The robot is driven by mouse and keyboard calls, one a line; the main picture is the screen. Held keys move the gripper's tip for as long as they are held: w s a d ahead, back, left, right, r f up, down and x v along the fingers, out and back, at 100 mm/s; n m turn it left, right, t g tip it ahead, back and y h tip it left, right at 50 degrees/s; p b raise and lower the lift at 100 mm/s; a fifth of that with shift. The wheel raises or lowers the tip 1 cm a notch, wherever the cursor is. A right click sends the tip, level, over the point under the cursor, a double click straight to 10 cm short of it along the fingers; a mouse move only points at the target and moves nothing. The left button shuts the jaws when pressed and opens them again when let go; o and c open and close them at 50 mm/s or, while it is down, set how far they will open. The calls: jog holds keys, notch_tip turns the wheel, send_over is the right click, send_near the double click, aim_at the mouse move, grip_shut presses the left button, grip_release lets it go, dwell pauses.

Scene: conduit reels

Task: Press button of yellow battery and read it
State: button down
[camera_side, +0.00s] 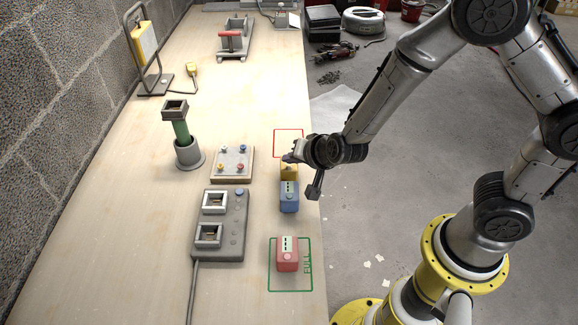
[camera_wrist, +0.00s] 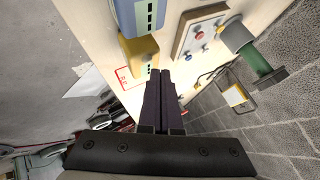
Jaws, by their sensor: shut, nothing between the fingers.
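The yellow battery (camera_side: 289,171) stands near the table's right edge, just behind the blue battery (camera_side: 289,198). In the side view my gripper (camera_side: 290,158) partly covers its top; I cannot tell whether it touches. The wrist view shows the yellow battery (camera_wrist: 137,50) left of my gripper (camera_wrist: 160,72), whose two dark fingers are together and empty. Dark slots show on the yellow battery's face there; its button is not visible and I cannot make out any lit lights. The blue battery (camera_wrist: 142,15) also shows at the top of the wrist view.
A red battery (camera_side: 287,256) stands in the green FULL square (camera_side: 306,288). A red-outlined square (camera_side: 288,132) lies behind the yellow battery. To the left are a button board (camera_side: 248,178), a grey two-bay charger (camera_side: 238,245) and a green cylinder in a grey holder (camera_side: 188,157).

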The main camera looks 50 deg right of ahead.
jog(key=shift+f, duration=0.35)
jog(key=shift+f, duration=0.4)
dwell(0.8)
jog(key=shift+r, duration=0.8)
jog(key=shift+r, duration=0.1)
jog(key=shift+r, duration=2.4)
